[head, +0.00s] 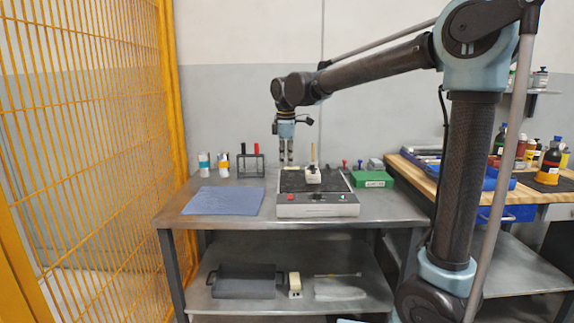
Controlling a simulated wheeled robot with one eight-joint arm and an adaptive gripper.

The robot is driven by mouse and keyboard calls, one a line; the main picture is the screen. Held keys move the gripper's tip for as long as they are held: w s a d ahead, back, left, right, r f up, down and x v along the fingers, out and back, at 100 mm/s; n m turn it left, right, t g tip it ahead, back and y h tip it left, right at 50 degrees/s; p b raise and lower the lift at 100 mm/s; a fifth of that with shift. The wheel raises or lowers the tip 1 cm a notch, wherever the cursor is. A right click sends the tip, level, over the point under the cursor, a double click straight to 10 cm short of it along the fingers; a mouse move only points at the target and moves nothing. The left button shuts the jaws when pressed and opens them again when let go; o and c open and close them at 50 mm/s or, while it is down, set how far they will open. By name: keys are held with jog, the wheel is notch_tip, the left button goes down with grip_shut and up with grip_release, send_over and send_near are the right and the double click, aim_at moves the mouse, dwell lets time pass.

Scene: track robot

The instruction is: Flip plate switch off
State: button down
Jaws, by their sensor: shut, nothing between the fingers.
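A low grey box like a hot plate (290,211) with a dark top stands at the front middle of the metal table. Its front face carries a small red control (318,197) on the left and a green one (342,197) on the right. Which way any switch is set is too small to tell. A white block with an upright wooden handle (313,176) rests on the dark top. My gripper (286,158) points down above the back left of the box. It is shut and empty, apart from the box.
A blue-grey cloth (223,201) lies left of the box. Two small jars (204,164) and a dark rack (250,166) stand behind it. A green box (372,180) is at the right. A yellow mesh fence (90,150) borders the left side.

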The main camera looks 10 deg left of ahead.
aim_at(285, 197)
jog(key=f, duration=0.3)
jog(key=w+f, duration=0.1)
jog(key=f, duration=0.7)
jog(key=shift+w+a+f, duration=0.15)
jog(key=shift+a, duration=0.05)
jog(key=shift+a, duration=0.15)
